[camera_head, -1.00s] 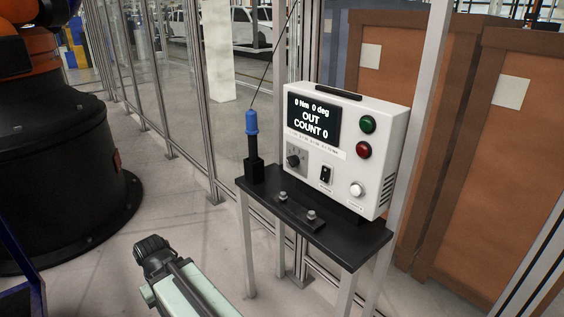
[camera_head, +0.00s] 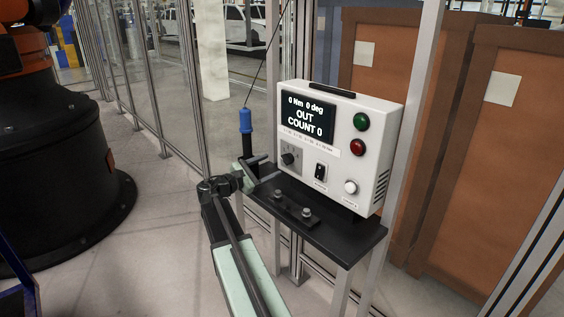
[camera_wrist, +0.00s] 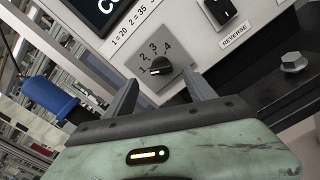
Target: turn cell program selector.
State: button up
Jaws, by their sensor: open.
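The program selector is a dark rotary knob (camera_head: 289,158) on a grey plate at the lower left of the white control box's (camera_head: 368,110) front. In the wrist view the knob (camera_wrist: 158,66) has marks 1 to 4 around it and a small white pointer line that seems to face near 1. My gripper (camera_wrist: 162,84) is open and empty. Its two fingers point towards the knob, one to each side of it in the picture, with the knob beyond the tips. In the head view my gripper (camera_head: 265,169) is left of the knob, apart from it.
A blue-handled tool (camera_head: 246,122) stands upright just left of my gripper. The black stand (camera_head: 325,232) carries a plate with two bolts (camera_head: 306,212). A black rocker switch (camera_head: 320,172) and white button (camera_head: 351,187) sit right of the knob. Glass fencing is behind.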

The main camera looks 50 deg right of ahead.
aim_at(284, 160)
jog(key=d, duration=0.7)
jog(key=shift+s+d, duration=0.3)
jog(key=shift+s, duration=0.05)
jog(key=c, duration=1.4)
